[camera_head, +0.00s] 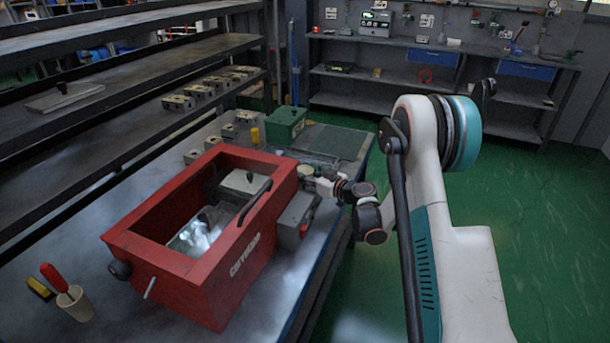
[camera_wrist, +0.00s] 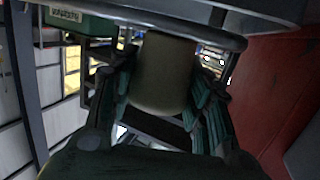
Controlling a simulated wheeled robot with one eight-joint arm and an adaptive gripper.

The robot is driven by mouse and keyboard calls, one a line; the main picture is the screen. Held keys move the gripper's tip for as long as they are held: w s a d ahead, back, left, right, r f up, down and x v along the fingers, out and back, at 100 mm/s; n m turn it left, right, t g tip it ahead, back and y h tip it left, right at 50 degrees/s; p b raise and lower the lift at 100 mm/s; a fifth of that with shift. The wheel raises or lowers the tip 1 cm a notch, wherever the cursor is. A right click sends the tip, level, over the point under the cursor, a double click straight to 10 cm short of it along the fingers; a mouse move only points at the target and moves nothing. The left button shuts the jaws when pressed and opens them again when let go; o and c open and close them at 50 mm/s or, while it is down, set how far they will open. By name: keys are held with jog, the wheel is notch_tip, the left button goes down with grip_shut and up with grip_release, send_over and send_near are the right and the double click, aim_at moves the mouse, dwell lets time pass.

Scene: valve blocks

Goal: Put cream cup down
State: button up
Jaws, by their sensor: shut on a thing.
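The cream cup (camera_wrist: 163,75) is between the two dark green finger pads of my gripper (camera_wrist: 160,100) in the wrist view, one pad against each side. My gripper is shut on it. In the head view my gripper (camera_head: 312,178) is at the far right corner of the red box, over the workbench, and a small cream part of the cup (camera_head: 305,171) shows at its tip. The cup's base, and whether it touches anything below, cannot be told.
The open red box (camera_head: 240,262) stands on the grey workbench (camera_head: 100,215), close to my gripper; its red wall fills the right of the wrist view. A green box (camera_head: 285,125) stands behind. Several metal blocks (camera_head: 200,90) sit on the shelf.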

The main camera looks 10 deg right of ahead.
jog(key=shift+f, duration=0.2)
jog(key=o, duration=1)
jog(key=shift+o, duration=0.2)
jog(key=shift+r, duration=0.1)
jog(key=shift+p, duration=0.35)
